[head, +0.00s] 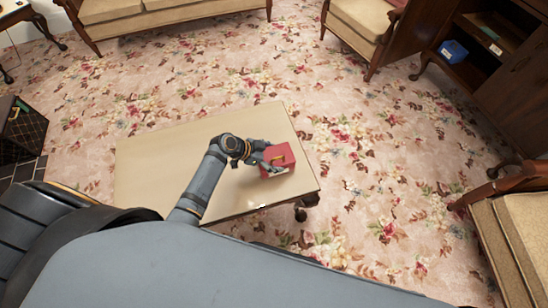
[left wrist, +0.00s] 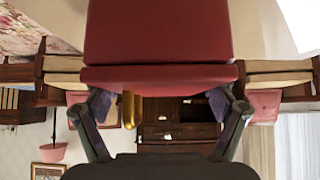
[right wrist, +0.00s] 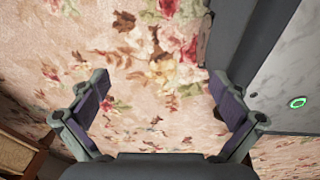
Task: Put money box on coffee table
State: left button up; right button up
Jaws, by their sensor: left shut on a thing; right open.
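The money box (head: 279,157) is a small red box with a gold-coloured part, over the right end of the coffee table (head: 150,170). My left gripper (head: 265,161) is shut on it from its left side. I cannot tell whether the box touches the tabletop or is held just above it. In the left wrist view the red money box (left wrist: 158,40) fills the upper middle, between the fingers of my left gripper (left wrist: 160,97). My right gripper (right wrist: 155,100) is open and empty in the right wrist view, with floral carpet beyond it. It is not visible in the head view.
The rest of the tabletop is bare. A beige sofa (head: 170,15) stands at the back, an armchair (head: 365,25) at the back right and another chair (head: 515,225) at the right. A dark cabinet (head: 515,90) at the right holds a blue box (head: 453,51). Open carpet surrounds the table.

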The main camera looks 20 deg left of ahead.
pick_arm(q)
jog(key=shift+f, duration=0.15)
pick_arm(e)
jog(key=shift+w, duration=0.35)
pick_arm(q)
jog(key=o, duration=1.2)
jog(key=shift+c, duration=0.2)
jog(key=shift+o, duration=1)
pick_arm(e)
jog(key=shift+w+d+r, duration=0.15)
jog(key=shift+w+d, duration=0.05)
jog(key=shift+w, duration=0.1)
pick_arm(q)
jog(key=shift+s+a+r, duration=0.1)
jog(key=shift+a+r, duration=0.1)
jog(key=shift+r, duration=0.05)
jog(key=p+v, duration=0.2)
jog(key=v, duration=0.9)
jog(key=shift+r, duration=0.2)
pick_arm(e)
jog(key=s, duration=0.3)
jog(key=shift+s+a+r, duration=0.15)
jog(key=shift+s+r, duration=0.15)
jog(key=shift+s, duration=0.1)
